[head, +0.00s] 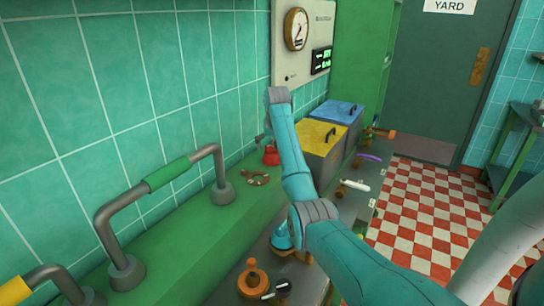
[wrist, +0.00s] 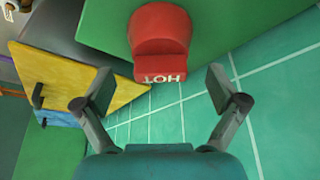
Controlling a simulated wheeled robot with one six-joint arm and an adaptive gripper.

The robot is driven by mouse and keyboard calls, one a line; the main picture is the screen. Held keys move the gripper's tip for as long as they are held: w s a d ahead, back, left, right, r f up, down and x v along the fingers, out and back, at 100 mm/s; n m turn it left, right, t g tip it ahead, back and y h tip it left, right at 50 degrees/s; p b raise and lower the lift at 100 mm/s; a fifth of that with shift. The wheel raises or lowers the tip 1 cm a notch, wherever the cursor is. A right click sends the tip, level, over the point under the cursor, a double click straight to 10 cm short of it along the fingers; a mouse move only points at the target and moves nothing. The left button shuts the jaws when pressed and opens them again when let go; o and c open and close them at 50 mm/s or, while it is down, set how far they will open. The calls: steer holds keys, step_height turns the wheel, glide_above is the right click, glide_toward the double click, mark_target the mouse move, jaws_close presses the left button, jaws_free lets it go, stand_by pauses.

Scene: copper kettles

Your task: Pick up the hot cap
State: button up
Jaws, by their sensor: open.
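The red hot cap (wrist: 160,32) is at the upper middle of the wrist view, with white "HOT" lettering upside down on its near face. It rests on the green ledge and also shows in the head view (head: 271,156), small, beside my forearm. My gripper (wrist: 160,84) is open and empty. Its two grey fingers are spread to the left and right, with the lettered end of the cap lying between their lines of reach. I cannot tell the exact gap to the cap. In the head view my gripper is mostly hidden by my arm.
A yellow-lidded box (head: 321,138) and a blue-lidded box (head: 338,111) stand just right of the cap. The tiled wall (head: 150,70) is close behind. Pipe handles (head: 170,173) rise from the green ledge on the left. An orange knob (head: 253,280) sits in front.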

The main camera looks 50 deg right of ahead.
mark_target(272, 146)
steer(key=shift+x, duration=0.95)
steer(key=shift+r, duration=0.1)
steer(key=c, duration=1.2)
step_height(272, 146, up, 10)
